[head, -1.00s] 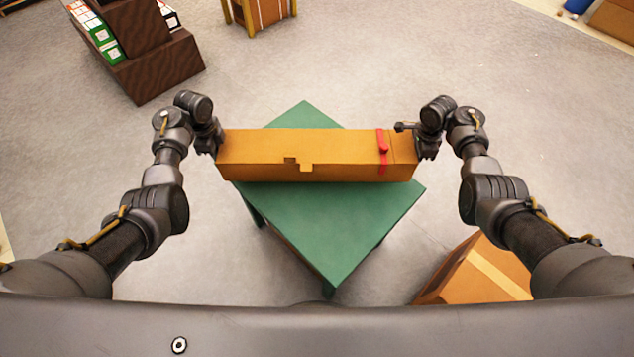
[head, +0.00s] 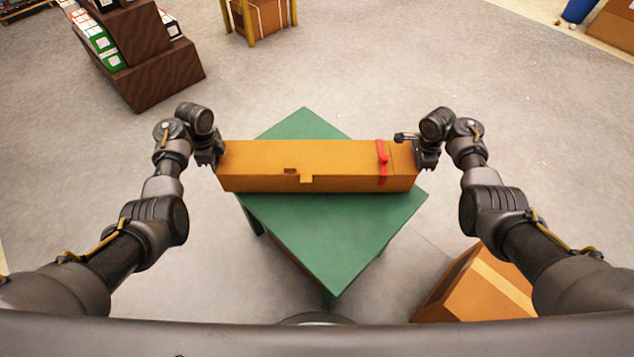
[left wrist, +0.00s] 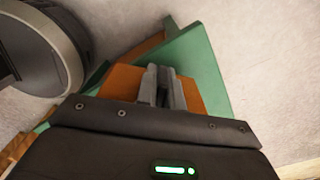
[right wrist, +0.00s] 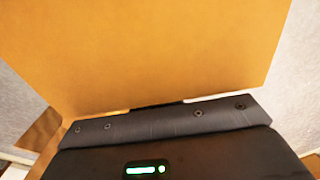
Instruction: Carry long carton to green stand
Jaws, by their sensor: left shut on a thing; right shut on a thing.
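The long orange-brown carton (head: 330,158), with a red strap near its right end, lies level across the green stand's top in the head view. The green stand (head: 335,240) is turned with a corner toward me; the carton hides the middle of its top. I cannot tell whether the carton touches it. My left gripper (head: 217,158) is shut on the carton's left end; its fingers on the carton (left wrist: 192,97) show in the left wrist view. My right gripper (head: 419,160) is shut on the right end. The carton's face (right wrist: 150,50) fills the right wrist view and hides those fingertips.
An orange box (head: 475,290) with a pale tape stripe stands on the floor right of the stand. A brown stepped shelf (head: 155,70) with small boxes is at back left. A yellow-framed crate (head: 262,18) is at the back. Floor behind the stand is clear.

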